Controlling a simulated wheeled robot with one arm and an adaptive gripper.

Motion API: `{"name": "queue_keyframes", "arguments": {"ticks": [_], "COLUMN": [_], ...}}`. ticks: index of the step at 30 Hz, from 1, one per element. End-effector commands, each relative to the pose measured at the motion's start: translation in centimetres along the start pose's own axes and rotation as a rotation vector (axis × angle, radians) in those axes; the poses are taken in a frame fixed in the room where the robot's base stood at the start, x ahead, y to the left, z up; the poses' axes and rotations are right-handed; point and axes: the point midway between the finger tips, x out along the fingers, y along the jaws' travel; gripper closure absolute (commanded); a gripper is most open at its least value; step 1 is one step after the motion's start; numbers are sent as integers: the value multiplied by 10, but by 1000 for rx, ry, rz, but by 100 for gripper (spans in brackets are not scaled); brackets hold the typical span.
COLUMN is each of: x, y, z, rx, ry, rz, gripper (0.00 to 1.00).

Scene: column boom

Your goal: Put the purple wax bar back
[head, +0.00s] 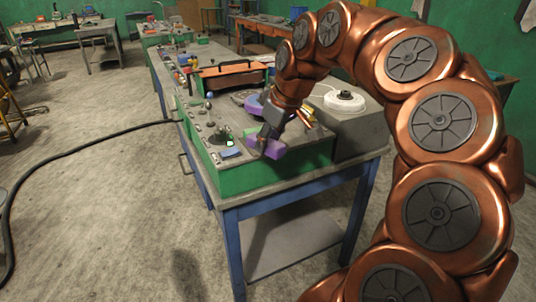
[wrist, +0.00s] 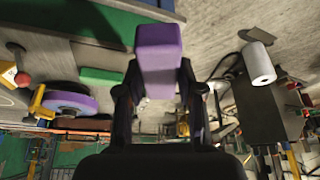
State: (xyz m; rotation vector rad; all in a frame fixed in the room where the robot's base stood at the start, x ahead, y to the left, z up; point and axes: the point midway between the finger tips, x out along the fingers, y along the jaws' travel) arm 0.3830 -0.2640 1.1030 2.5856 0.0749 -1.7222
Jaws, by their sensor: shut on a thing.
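The purple wax bar (head: 265,149) is in my gripper (head: 270,140), above the right part of the green and grey bench console in the head view. In the wrist view the purple wax bar (wrist: 160,48) stands out lengthwise between the two dark fingers of my gripper (wrist: 158,88). The fingers are shut on its lower part. Part of the bar is hidden by the gripper in the head view. I cannot tell which spot on the console belongs to the bar.
The console (head: 255,177) rests on a blue-legged table (head: 230,250). A blue block (head: 230,152) and knobs lie left of the gripper. A purple disc (head: 253,104) and orange-topped box (head: 232,76) sit behind. A white coil (head: 344,101) is to the right. A cable (head: 75,145) crosses open floor.

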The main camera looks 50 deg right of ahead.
Motion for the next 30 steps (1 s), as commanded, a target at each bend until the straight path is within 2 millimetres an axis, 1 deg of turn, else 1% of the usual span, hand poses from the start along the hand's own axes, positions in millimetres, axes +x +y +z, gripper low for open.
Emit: {"name": "queue_keyframes", "arguments": {"ticks": [1,3,5,7,30], "x": [-5,-10,-12,-12,30], "y": [4,8,10,15,88], "z": [8,15,17,14,-57], "rx": [3,4,3,4,3], "ry": [3,3,3,2,-1], "rz": [-2,-4,-6,-8,-9], "gripper": [98,98,98,98,98]}}
